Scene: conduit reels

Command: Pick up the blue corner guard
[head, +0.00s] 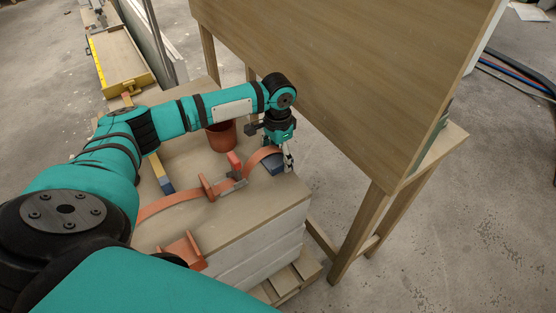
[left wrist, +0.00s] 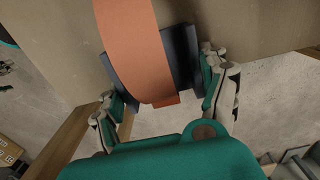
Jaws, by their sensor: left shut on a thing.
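The blue corner guard (head: 273,166) is a dark blue piece near the front right corner of the pale worktop. It also shows in the left wrist view (left wrist: 184,55), with the end of an orange band (left wrist: 134,48) lying across its middle. My left gripper (head: 288,161) points down at the guard's right side. In the left wrist view its two fingers (left wrist: 158,82) are at opposite ends of the guard, shut on it. The band hides the guard's middle. I cannot tell whether the guard is clear of the worktop. My right gripper is not in view.
The curved orange band (head: 172,206) runs left across the worktop (head: 243,215). A reddish pot (head: 221,136) stands behind it, and an orange bracket (head: 184,250) lies in front. A large wooden panel (head: 345,90) on legs rises close to the right of my left gripper.

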